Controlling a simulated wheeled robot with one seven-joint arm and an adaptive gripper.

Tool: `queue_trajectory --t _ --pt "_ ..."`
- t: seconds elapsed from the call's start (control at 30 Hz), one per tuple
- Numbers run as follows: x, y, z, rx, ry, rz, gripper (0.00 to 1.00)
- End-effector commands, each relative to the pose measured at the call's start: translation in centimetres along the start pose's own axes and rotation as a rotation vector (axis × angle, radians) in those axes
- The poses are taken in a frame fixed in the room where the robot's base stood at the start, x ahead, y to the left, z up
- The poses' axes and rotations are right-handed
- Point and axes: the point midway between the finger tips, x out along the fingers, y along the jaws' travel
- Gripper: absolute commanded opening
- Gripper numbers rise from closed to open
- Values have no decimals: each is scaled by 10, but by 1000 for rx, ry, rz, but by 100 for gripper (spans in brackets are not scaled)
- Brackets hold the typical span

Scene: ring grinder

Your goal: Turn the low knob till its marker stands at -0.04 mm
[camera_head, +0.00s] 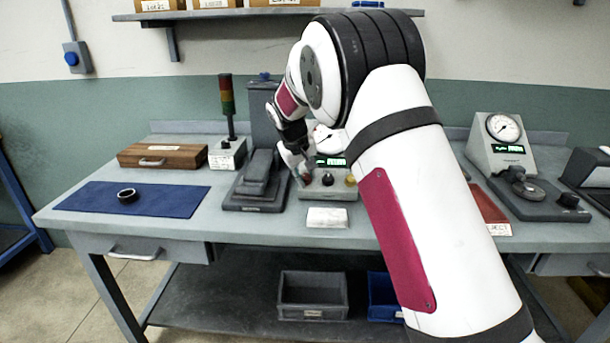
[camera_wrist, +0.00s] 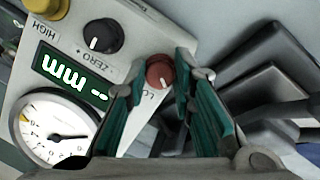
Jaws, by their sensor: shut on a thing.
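The low knob (camera_wrist: 158,72) is reddish brown with a pale marker line, on the grey gauge box (camera_wrist: 125,20) by a partly hidden label. In the wrist view its marker points toward the bottom of the picture; no scale number can be read beside it. My gripper (camera_wrist: 160,66) is shut on the low knob, a green-padded finger at each side. In the head view my gripper (camera_head: 299,164) reaches the left end of the box (camera_head: 338,192). A round dial (camera_wrist: 50,128) with a dark needle and a green display (camera_wrist: 72,80) showing "mm" sit on the box.
A black zero knob (camera_wrist: 103,33) and a yellow high knob (camera_wrist: 46,6) stand near the low knob. A dark stand (camera_head: 253,187) is close on the left. A ring (camera_head: 127,195) lies on a blue mat (camera_head: 170,202). A white card (camera_head: 327,217) lies in front.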

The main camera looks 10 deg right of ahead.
Motion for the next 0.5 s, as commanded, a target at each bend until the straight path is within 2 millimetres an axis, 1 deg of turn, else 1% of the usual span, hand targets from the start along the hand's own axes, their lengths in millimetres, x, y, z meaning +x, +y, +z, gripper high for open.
queue_trajectory --t 0.23,0.27,0.3,0.33,0.37,0.5 --pt "0 0 0 1 0 0 0" --pt "0 0 0 1 0 0 25" --pt "0 0 0 1 0 0 34" --pt "0 0 0 1 0 0 41" --pt "0 0 0 1 0 0 43" --pt "0 0 0 1 0 0 43"
